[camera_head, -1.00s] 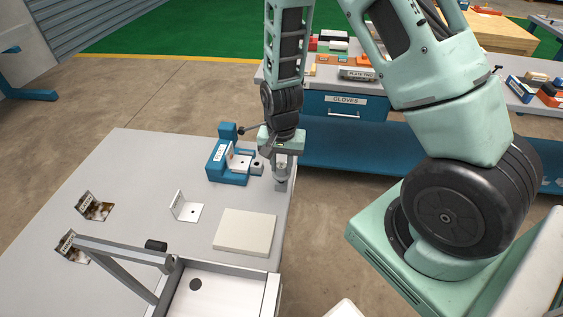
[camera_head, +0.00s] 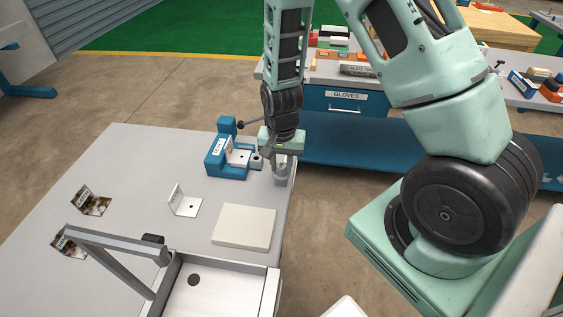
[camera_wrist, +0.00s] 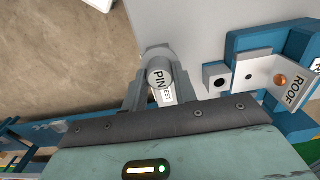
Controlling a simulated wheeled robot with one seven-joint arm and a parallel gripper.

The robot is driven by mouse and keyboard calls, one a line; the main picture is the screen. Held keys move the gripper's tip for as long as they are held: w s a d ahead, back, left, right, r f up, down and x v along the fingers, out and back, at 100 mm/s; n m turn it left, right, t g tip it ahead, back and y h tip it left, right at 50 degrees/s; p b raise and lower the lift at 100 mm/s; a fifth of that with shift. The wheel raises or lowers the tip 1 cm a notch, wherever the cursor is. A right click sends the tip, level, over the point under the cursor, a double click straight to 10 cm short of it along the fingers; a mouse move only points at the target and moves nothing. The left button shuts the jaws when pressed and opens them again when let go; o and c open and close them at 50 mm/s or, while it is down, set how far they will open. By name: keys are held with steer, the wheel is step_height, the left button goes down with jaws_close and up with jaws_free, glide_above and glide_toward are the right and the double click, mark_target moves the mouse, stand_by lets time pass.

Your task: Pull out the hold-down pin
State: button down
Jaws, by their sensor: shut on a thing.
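My gripper (camera_wrist: 158,88) is shut on a grey round pin (camera_wrist: 160,74) labelled PIN. In the head view my gripper (camera_head: 281,160) is at the table's right edge, to the right of the blue jig (camera_head: 229,172). A grey post (camera_head: 280,179) shows under the fingers there. In the wrist view a white label (camera_wrist: 168,97) ending in "EST" shows partly behind the pin. I cannot tell whether the pin's lower end is inside the post. The jig holds a metal bracket (camera_wrist: 255,75) marked ROOF, with a copper-coloured round spot. A small block with a dark hole (camera_wrist: 217,82) is beside it.
A loose angle bracket (camera_head: 184,204) and a pale flat slab (camera_head: 245,228) lie on the grey table (camera_head: 135,165). A framed metal tray (camera_head: 225,290) is at the near edge. A blue bench with a GLOVES drawer (camera_head: 345,103) stands behind.

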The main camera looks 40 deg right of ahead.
mark_target(281, 165)
steer(key=shift+f, duration=0.15)
steer(key=c, duration=1)
jaws_free()
steer(key=shift+c, duration=0.2)
step_height(281, 165, up, 18)
steer(key=shift+f, duration=0.25)
steer(key=s+a+r+n, duration=0.2)
steer(key=s+a+n, duration=0.6)
steer(key=s+a, duration=0.1)
steer(key=s+a+r+n, duration=0.2)
steer(key=s+a+n, duration=0.6)
steer(key=s, duration=0.3)
steer(key=shift+a+r+n+y, duration=0.15)
steer(key=shift+a+n+y, duration=0.2)
steer(key=shift+a, duration=0.25)
